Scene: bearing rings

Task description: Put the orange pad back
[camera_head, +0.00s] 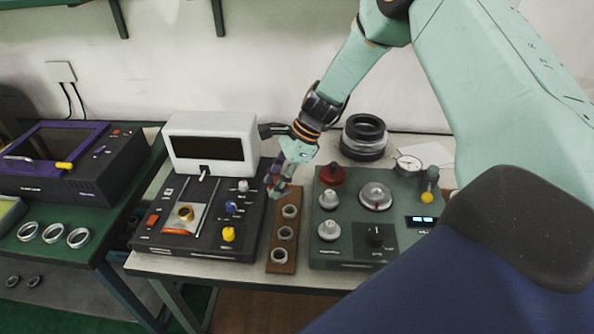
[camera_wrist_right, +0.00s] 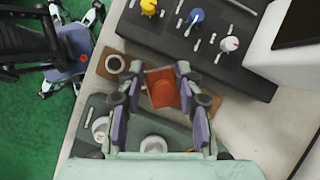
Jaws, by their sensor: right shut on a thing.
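My right gripper (camera_head: 275,182) is above the far end of the wooden strip (camera_head: 272,260), between the black machine and the green machine. In the right wrist view my gripper (camera_wrist_right: 160,92) has its fingers on both sides of the orange pad (camera_wrist_right: 163,88) and is shut on it. In the head view the pad is mostly hidden by the fingers. My left gripper is not in view.
The black machine (camera_head: 200,245) has a white housing and several knobs. Several rings sit on the strip. Black rings (camera_head: 364,136) are stacked behind.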

